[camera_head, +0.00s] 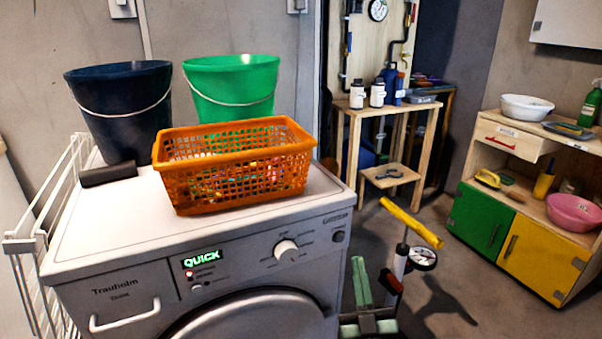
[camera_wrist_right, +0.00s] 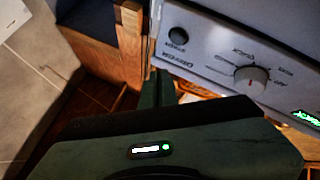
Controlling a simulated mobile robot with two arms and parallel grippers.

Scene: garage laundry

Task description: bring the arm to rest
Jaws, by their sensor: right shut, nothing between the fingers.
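My right gripper (camera_head: 360,268) shows in the head view low beside the right front corner of the washing machine (camera_head: 100,225). Its green fingers are shut and empty, and they look apart from the machine. In the right wrist view the gripper (camera_wrist_right: 163,84) points toward the lower part of the picture's machine front, with the dial (camera_wrist_right: 251,79) and a round dark button (camera_wrist_right: 178,36) to its right and above. In the head view the display (camera_head: 201,257) reads QUICK in green. My left gripper is not in view.
An orange basket (camera_head: 230,190), a dark blue bucket (camera_head: 120,110) and a green bucket (camera_head: 235,85) stand on the machine. A yellow-handled pump (camera_head: 410,222) stands close behind my right gripper. A low cabinet (camera_head: 520,245) is at right, with open floor between.

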